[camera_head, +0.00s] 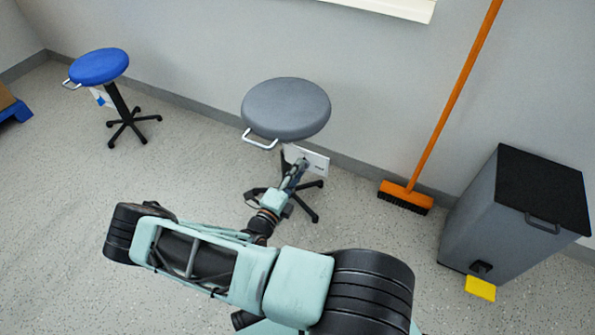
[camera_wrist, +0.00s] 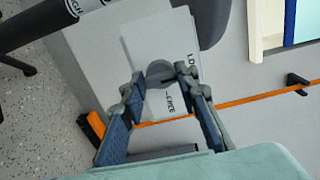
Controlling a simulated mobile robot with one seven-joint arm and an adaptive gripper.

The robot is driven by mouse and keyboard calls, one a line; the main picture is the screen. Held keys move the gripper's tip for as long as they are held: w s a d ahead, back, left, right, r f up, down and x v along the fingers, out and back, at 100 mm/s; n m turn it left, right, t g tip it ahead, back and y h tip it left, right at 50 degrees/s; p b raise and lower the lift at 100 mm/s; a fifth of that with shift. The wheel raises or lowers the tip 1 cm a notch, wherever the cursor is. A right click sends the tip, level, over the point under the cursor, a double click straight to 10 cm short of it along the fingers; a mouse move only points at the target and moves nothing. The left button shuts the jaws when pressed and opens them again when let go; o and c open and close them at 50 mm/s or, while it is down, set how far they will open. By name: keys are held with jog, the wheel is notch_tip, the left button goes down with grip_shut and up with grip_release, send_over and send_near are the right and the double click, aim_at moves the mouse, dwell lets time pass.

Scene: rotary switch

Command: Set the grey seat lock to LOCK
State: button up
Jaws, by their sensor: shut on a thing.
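The grey stool (camera_head: 286,108) stands by the wall, with a white plate (camera_head: 317,160) under its seat. In the wrist view the plate (camera_wrist: 95,45) carries a small grey knob (camera_wrist: 159,71), the seat lock. Part of a word starting "LO" shows at the plate's right edge, and a word that looks like "FREE" shows between my fingers. My gripper (camera_head: 298,166) reaches the plate from the front; in the wrist view my gripper (camera_wrist: 160,82) has its fingertips either side of the knob, shut on it. The knob's pointing direction is hard to make out.
A blue stool (camera_head: 99,66) stands at the left. An orange broom (camera_head: 440,125) leans on the wall at the right, beside a grey bin (camera_head: 490,220) with a yellow pedal (camera_head: 480,288). The stool's wire handle (camera_head: 260,141) is close to the left of the plate.

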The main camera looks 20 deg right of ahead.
dwell(0.4)
jog(key=o, duration=1.1)
jog(key=shift+o, duration=0.2)
jog(key=v, duration=1.2)
